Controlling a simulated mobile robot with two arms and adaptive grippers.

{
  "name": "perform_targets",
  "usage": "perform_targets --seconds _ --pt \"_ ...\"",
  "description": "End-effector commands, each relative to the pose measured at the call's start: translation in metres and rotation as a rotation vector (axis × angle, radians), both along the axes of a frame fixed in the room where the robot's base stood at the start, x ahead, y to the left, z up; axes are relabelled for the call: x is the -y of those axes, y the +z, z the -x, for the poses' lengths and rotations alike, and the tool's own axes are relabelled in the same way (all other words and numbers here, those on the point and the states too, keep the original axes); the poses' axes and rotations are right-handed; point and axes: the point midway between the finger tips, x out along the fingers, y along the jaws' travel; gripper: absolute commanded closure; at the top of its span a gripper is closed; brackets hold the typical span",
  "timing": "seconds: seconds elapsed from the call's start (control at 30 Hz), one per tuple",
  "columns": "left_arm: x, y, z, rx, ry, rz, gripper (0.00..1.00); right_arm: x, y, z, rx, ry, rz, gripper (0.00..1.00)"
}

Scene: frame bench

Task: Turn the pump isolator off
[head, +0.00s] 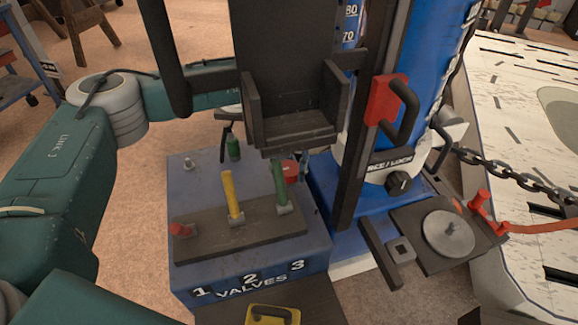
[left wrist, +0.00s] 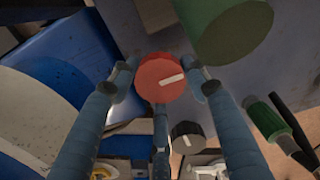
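A round red knob (left wrist: 160,78) with a white pointer bar sits between my left gripper's fingers in the left wrist view; I take it for the pump isolator. The bar points right and slightly up. The same red knob (head: 291,168) shows partly in the head view, behind the green lever. My left gripper (left wrist: 163,72) has blue fingers on both sides of the knob and another below it. Whether they touch it cannot be told. In the head view a dark bracket hides most of this gripper. My right gripper is not in view.
The valve box (head: 185,270) carries a yellow lever (head: 232,195), a green lever (head: 281,184) and a red one (head: 181,230). A dark upright bracket (head: 285,60) stands close in front. A black knob (head: 399,182) and a red-backed handle (head: 388,98) are to the right.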

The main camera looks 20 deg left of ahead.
Motion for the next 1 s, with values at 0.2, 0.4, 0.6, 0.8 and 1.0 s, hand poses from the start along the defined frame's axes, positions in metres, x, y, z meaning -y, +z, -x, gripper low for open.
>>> perform_targets --seconds 0.2,0.4,0.6,0.8,1.0 --pt "0.000 0.000 0.000 -0.001 0.010 -0.001 0.80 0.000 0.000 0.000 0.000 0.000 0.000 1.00" --pt "0.000 0.000 0.000 -0.001 0.073 -0.001 0.80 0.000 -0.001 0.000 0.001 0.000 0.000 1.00" --pt "0.000 0.001 0.000 -0.001 0.210 0.001 0.80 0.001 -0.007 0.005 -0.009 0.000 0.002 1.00" --pt "0.000 0.001 0.000 -0.001 0.394 -0.001 0.80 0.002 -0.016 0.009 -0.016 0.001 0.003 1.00" --pt "0.000 0.001 0.000 -0.001 0.584 -0.001 0.80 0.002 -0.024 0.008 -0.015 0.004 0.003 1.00"
